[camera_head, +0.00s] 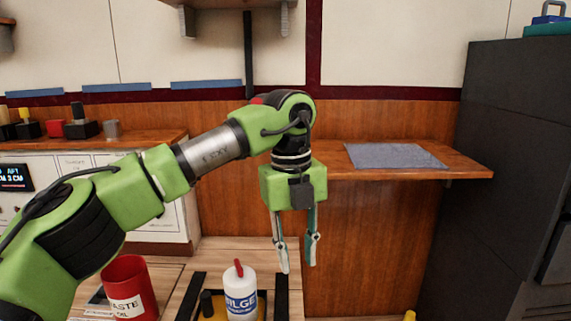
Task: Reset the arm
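My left arm is green and black and reaches in from the left across the middle of the head view. My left gripper (297,268) hangs pointing down at the centre, in front of the wooden wall. Its two fingers are apart with nothing between them. The gripper is to the right of and above a white bottle (241,296) with a red cap, and does not touch it. My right arm and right gripper are not in view.
A red cup (128,290) stands at the lower left. A shelf (460,170) with a grey mat (394,156) is behind at the right. A dark cabinet (505,150) stands at the far right. A counter (95,142) with small items is at the left.

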